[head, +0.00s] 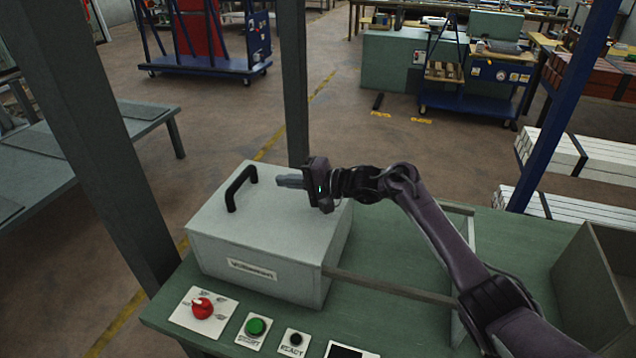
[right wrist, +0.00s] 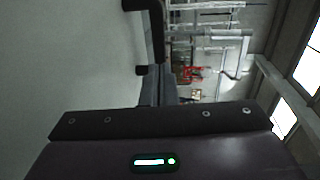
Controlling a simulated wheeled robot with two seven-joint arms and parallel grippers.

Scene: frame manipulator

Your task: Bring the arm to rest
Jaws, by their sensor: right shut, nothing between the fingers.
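My right arm (head: 440,220) reaches in from the lower right in the head view. Its gripper (head: 280,181) points left over the grey box lid, close to the black handle (head: 238,186), and is shut and empty. In the head view a small gap shows between the fingertips and the handle. In the right wrist view the shut fingers (right wrist: 160,88) show, with the pale lid surface (right wrist: 70,70) to the left and a dark handle part (right wrist: 150,30) above them. My left gripper is not in view.
The grey box (head: 255,275) stands on a green table (head: 400,330). A red knob (head: 202,307), a green button (head: 256,327) and a black button (head: 295,339) sit in front. A dark post (head: 294,80) rises behind, and an open grey bin (head: 590,285) stands at right.

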